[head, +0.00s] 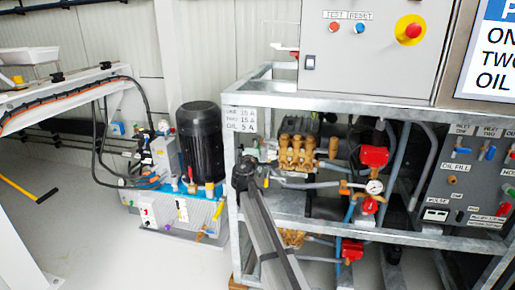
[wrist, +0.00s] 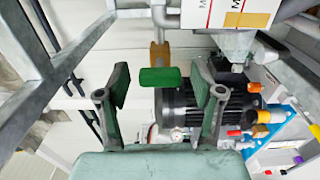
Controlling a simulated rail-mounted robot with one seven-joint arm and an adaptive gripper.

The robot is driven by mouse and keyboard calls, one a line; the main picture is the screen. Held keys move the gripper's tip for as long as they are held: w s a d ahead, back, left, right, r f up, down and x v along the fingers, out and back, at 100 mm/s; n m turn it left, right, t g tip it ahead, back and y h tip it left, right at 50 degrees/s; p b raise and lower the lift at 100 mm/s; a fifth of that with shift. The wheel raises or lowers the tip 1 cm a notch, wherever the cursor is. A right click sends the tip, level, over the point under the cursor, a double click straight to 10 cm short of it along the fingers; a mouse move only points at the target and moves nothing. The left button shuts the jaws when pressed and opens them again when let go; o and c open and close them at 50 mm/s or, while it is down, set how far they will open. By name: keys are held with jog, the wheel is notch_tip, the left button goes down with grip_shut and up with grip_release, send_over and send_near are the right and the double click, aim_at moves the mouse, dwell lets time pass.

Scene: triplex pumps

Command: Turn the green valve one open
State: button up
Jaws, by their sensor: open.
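The green valve handle (wrist: 163,77) shows in the wrist view as a flat green bar below a brass valve body (wrist: 160,54) on a grey pipe. My gripper (wrist: 160,82) is open, with one finger on each side of the handle and a visible gap on both sides. No contact shows. The handle lies between the fingertips as seen in the picture; how deep it sits between them I cannot tell. In the head view my dark arm end (head: 244,172) is at the left front post of the pump frame. I cannot make out the green valve there.
The galvanized pump frame (head: 376,236) has posts and rails close around my arm. A black motor (head: 200,143) stands on a unit to its left. Brass pump (head: 297,153), red valves (head: 374,157) and hoses fill the frame. A control box (head: 370,50) overhangs above.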

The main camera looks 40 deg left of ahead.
jog(key=v, duration=1.1)
jog(key=shift+s, duration=0.1)
